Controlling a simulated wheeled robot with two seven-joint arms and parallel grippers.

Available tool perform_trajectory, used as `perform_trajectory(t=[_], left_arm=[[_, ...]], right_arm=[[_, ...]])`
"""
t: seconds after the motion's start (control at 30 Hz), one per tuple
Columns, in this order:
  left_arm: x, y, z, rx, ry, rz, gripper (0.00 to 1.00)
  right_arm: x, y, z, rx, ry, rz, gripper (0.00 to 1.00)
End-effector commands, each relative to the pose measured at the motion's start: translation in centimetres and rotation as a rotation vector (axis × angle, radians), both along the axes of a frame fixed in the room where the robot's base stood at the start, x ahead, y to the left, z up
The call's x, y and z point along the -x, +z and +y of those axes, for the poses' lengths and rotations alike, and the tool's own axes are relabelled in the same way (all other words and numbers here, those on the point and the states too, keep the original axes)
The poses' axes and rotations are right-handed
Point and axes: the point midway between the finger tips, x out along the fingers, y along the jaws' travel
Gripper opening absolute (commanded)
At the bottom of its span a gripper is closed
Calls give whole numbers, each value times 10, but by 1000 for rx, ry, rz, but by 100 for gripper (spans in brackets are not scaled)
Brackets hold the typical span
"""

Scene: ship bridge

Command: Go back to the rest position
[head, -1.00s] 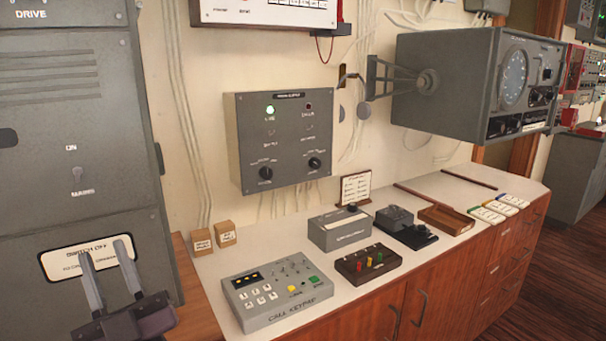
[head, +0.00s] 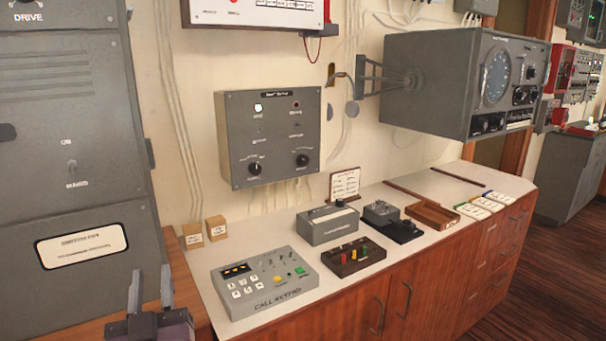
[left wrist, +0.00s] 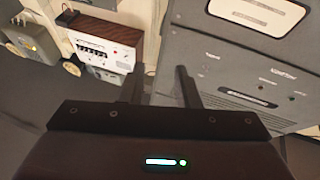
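My left gripper (head: 151,288) is at the bottom left of the head view, in front of the grey cabinet and left of the counter. Its two fingers stand apart with nothing between them. The left wrist view also shows the left gripper (left wrist: 160,85), open and empty, with grey equipment beyond it. My right gripper is not in view.
A white counter (head: 222,254) holds a call keypad (head: 262,283), a small box with coloured levers (head: 353,256) and other devices. A grey cabinet (head: 75,190) stands at left. A radar unit (head: 440,85) juts from the wall. Open floor (head: 545,290) lies at right.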

Motion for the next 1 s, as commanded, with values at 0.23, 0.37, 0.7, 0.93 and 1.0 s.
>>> perform_trajectory(t=[0.23,0.37,0.7,0.93,1.0], left_arm=[[-8,-98,-29,50,-217,475,29],[19,-167,-45,68,-322,823,29],[111,-259,-48,65,-386,1417,29],[169,-285,-37,46,-365,1698,29],[165,-305,-38,47,-365,1715,29]], right_arm=[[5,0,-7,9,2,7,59],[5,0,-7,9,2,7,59],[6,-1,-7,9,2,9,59],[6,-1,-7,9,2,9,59],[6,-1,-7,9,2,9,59]])
